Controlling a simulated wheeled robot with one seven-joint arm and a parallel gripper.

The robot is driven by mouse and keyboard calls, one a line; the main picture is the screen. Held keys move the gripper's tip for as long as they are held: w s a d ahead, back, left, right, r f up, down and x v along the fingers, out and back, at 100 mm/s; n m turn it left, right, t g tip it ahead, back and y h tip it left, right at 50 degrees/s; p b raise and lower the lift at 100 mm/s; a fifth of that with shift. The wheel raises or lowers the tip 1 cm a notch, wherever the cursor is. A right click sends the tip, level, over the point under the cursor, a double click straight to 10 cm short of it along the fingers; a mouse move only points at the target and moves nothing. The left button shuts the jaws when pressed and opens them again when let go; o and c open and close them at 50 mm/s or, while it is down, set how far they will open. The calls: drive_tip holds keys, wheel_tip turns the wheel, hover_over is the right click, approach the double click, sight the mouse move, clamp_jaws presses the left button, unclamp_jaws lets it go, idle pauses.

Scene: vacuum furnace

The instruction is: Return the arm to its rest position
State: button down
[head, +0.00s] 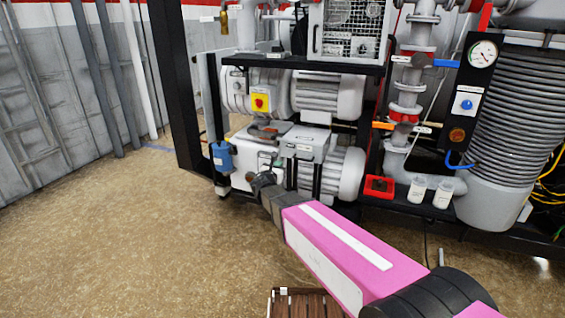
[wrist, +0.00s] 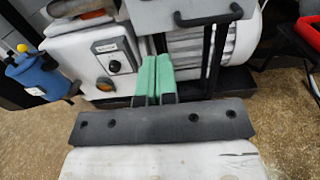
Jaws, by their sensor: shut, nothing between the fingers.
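My arm, pink with dark joints, reaches forward from the lower right in the head view. Its far end is close to the lower white pump unit (head: 263,158) in the frame. My gripper (wrist: 153,78) shows in the wrist view with its two green-tipped fingers side by side, shut and empty. In the wrist view it points at the white pump housing (wrist: 80,48), which has a black knob and an orange button. I cannot tell whether the fingertips touch the housing. The fingers cannot be made out clearly in the head view.
A blue canister (head: 222,157) sits left of the pump; it also shows in the wrist view (wrist: 38,75). A red tray (head: 379,187) and white cups (head: 416,189) stand to the right. A wooden slatted piece (head: 303,304) is low in front. Floor at left is clear.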

drive_tip(key=s+d+f+m+g+h, duration=0.1)
drive_tip(key=s+d+f+m+g, duration=0.45)
drive_tip(key=d+m, duration=0.4)
drive_tip(key=s+d+f+m+g+h, duration=0.1)
drive_tip(key=s+d+f+m+g, duration=0.3)
drive_tip(key=s+d+m+g, duration=0.45)
drive_tip(key=s+d+f+m+g+y, duration=0.1)
drive_tip(key=s+d+f+m+y, duration=0.1)
drive_tip(key=s+m+y, duration=0.2)
drive_tip(key=s+d+f+m+g+y, duration=0.2)
drive_tip(key=s+d+m+y, duration=0.1)
drive_tip(key=s+m, duration=0.4)
drive_tip(key=shift+d+f+m+y, duration=0.25)
drive_tip(key=shift+m+y, duration=0.35)
drive_tip(key=shift+m, duration=0.9)
